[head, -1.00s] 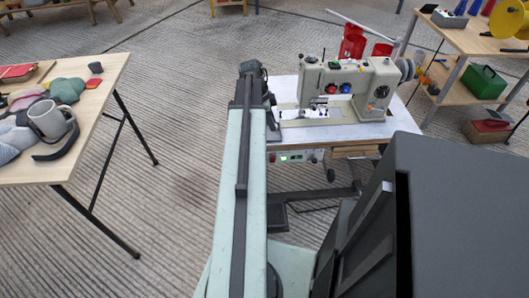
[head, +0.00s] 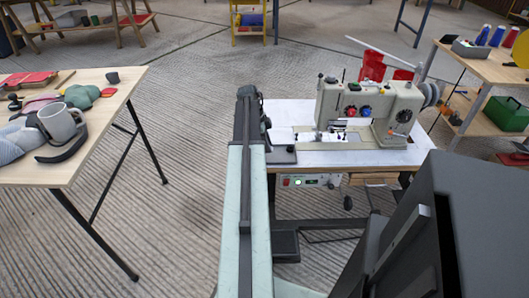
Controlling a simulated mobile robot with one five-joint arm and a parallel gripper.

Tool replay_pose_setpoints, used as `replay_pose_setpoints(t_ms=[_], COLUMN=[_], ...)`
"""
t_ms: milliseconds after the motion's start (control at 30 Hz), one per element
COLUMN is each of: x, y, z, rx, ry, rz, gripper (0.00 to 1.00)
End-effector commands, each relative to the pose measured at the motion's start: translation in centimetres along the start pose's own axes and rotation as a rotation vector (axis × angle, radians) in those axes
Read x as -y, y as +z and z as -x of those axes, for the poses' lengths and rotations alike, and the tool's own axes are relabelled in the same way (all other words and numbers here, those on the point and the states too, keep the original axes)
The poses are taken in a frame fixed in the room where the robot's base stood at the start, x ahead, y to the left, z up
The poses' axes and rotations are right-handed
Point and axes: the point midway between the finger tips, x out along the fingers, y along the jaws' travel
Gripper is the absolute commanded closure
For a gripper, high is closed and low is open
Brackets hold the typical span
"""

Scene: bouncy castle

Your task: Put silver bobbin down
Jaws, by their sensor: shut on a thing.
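My gripper (head: 250,96) is at the far end of my pale green arm, at the left edge of the white sewing table (head: 370,158). It is seen from behind and is small, with its jaws shut. The silver bobbin cannot be made out; it is hidden at the jaws. A beige sewing machine (head: 385,98) with red and blue knobs stands on the table, right of my gripper. I cannot tell how high my gripper is above the table top.
A wooden table (head: 100,118) on the left bears a grey mug (head: 60,121), cloths and a dark strap. A shelf unit at the right holds a green box (head: 506,114). Red containers (head: 372,66) stand behind the machine. Ribbed floor lies clear between the tables.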

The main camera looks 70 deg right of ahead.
Motion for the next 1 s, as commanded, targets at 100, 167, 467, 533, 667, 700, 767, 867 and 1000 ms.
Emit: replay_pose_setpoints(t_ms=[100,167,467,533,667,700,767,867,1000], x=[1.3,1.4,1.3,1.3,1.3,1.3,1.3,1.3,1.3], y=[1.1,1.3,2.2,2.4,2.3,2.2,2.2,2.3,2.3], z=[0.1,0.2,-2.8,-3.6,-3.2,-3.2,-3.2,-3.5,-3.4], rx=[0.000,0.000,0.000,0.000,0.000,0.000,0.000,0.000,0.000], ry=[0.000,0.000,0.000,0.000,0.000,0.000,0.000,0.000,0.000], rz=[-0.001,-0.001,-0.002,-0.002,-0.002,-0.002,-0.002,-0.002,-0.003], gripper=[1.00,1.00,1.00,1.00,1.00,1.00,1.00,1.00,0.52])
